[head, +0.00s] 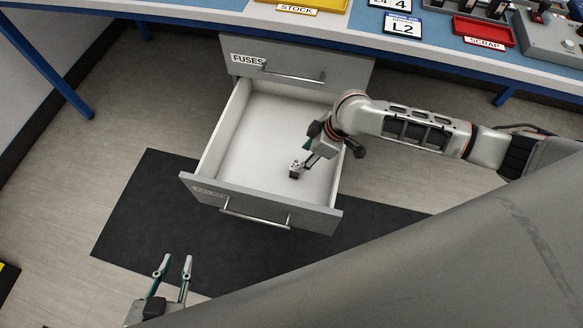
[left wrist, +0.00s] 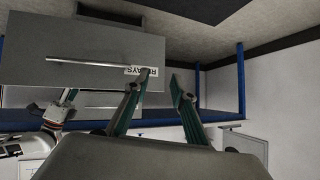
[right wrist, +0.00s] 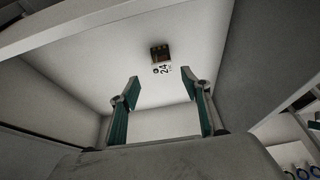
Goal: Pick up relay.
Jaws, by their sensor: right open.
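The relay (head: 295,171) is a small block, dark with a white face, lying on the white floor of an open drawer (head: 261,207). In the right wrist view the relay (right wrist: 160,53) shows a marking that looks like "24", beyond my fingertips. My right gripper (head: 309,160) reaches down into the drawer close to the relay. In the right wrist view its fingers (right wrist: 162,85) are spread with nothing between them. My left gripper (head: 175,262) is open and empty, outside the drawer at its front left. The drawer's front label (left wrist: 138,71) reads "RELAYS" in the left wrist view.
A closed drawer labelled FUSES (head: 300,66) sits above the open one. The blue-edged bench (head: 420,58) holds a yellow STOCK bin (head: 308,5), a red SCRAP tray (head: 482,31) and a grey control box (head: 552,38). A black mat (head: 150,215) lies on the floor.

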